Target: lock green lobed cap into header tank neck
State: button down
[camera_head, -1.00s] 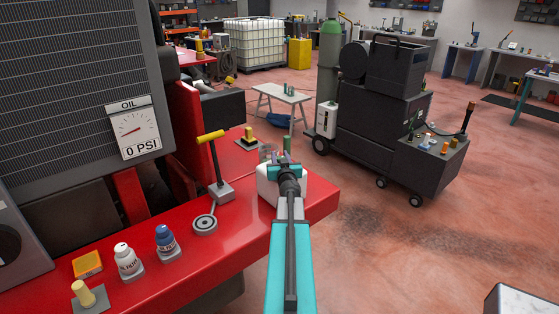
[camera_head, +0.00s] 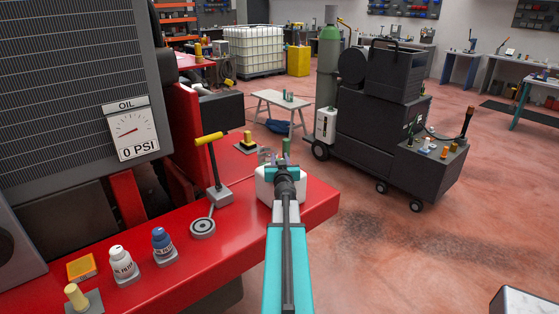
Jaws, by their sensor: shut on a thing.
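The white header tank (camera_head: 263,190) sits near the right end of the red bodywork, partly hidden behind my arm. Its neck is hidden by my gripper (camera_head: 284,170), which is over the tank at the end of my teal and black arm. A small green piece (camera_head: 286,146) shows upright just beyond the gripper and appears to be the lobed cap. My gripper is shut on it, but the fingertips and the cap's lobes are too small and covered to make out. I cannot tell whether the cap touches the neck.
A lever with a yellow handle (camera_head: 209,138) stands left of the tank. The oil gauge (camera_head: 132,132) reads 0 PSI. A dark cart (camera_head: 385,130) stands across open floor.

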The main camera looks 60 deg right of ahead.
jog(key=shift+s+d+m+g+h+b, duration=0.1)
jog(key=shift+m+g+h+b, duration=0.45)
jog(key=shift+b, duration=1.8)
jog(key=c, duration=1.2)
grip_release()
jog(key=shift+r, duration=0.1)
